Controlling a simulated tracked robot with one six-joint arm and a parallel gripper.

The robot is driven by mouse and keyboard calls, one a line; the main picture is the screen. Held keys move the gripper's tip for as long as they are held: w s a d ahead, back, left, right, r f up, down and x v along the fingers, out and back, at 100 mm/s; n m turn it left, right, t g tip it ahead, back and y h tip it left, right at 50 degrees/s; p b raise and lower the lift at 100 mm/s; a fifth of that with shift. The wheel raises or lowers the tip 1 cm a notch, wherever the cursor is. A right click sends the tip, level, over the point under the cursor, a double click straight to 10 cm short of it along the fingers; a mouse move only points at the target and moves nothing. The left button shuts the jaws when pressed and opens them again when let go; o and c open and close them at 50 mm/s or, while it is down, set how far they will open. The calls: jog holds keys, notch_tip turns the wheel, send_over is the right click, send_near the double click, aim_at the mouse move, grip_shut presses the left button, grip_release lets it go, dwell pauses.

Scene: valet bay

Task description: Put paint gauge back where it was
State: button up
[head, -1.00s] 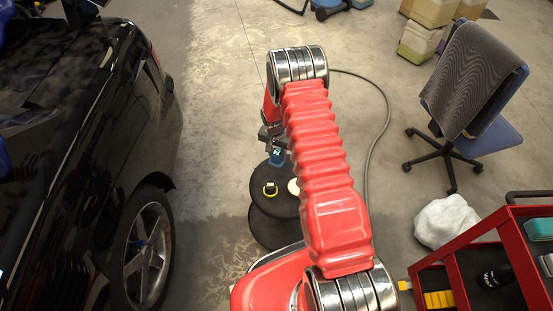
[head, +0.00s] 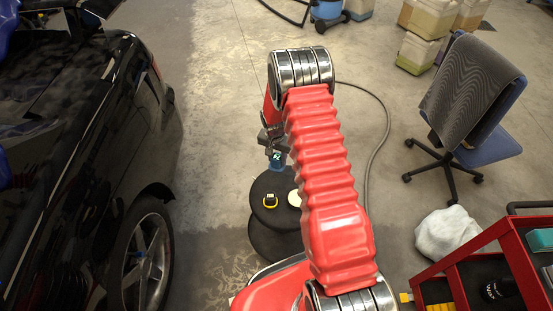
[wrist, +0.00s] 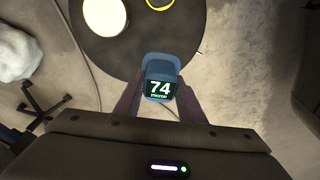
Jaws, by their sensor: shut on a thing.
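The paint gauge (wrist: 161,77) is a small blue device with a lit screen reading 74. My gripper (wrist: 158,108) is shut on it, with one finger on each side. In the head view my gripper (head: 272,143) holds the gauge (head: 276,159) above the back edge of a round black stool top (head: 268,221). A yellow-rimmed item with a small display (head: 270,200) and a round cream pad (head: 294,198) lie on the stool top. In the wrist view the cream pad (wrist: 105,16) and part of the yellow item (wrist: 159,4) show beyond the gauge.
A black car (head: 75,165) stands on the left. A red cart (head: 470,238), a white cloth bundle (head: 446,232) and an office chair (head: 466,110) stand on the right. A grey hose (head: 384,125) lies on the floor. Jugs (head: 419,52) stand at the back.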

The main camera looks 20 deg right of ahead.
aim_at(278, 167)
jog(key=shift+f, duration=3.05)
jog(key=shift+f, duration=1.85)
jog(key=shift+f, duration=0.1)
jog(key=o, duration=1.2)
jog(key=shift+s+a+r, duration=0.15)
jog(key=shift+s+r, duration=0.05)
jog(key=shift+r, duration=1.8)
jog(key=shift+s+a+r, duration=0.15)
jog(key=shift+r, duration=1.9)
jog(key=shift+s+a+r, duration=0.15)
jog(key=shift+s+r, duration=0.05)
jog(key=shift+r, duration=1.8)
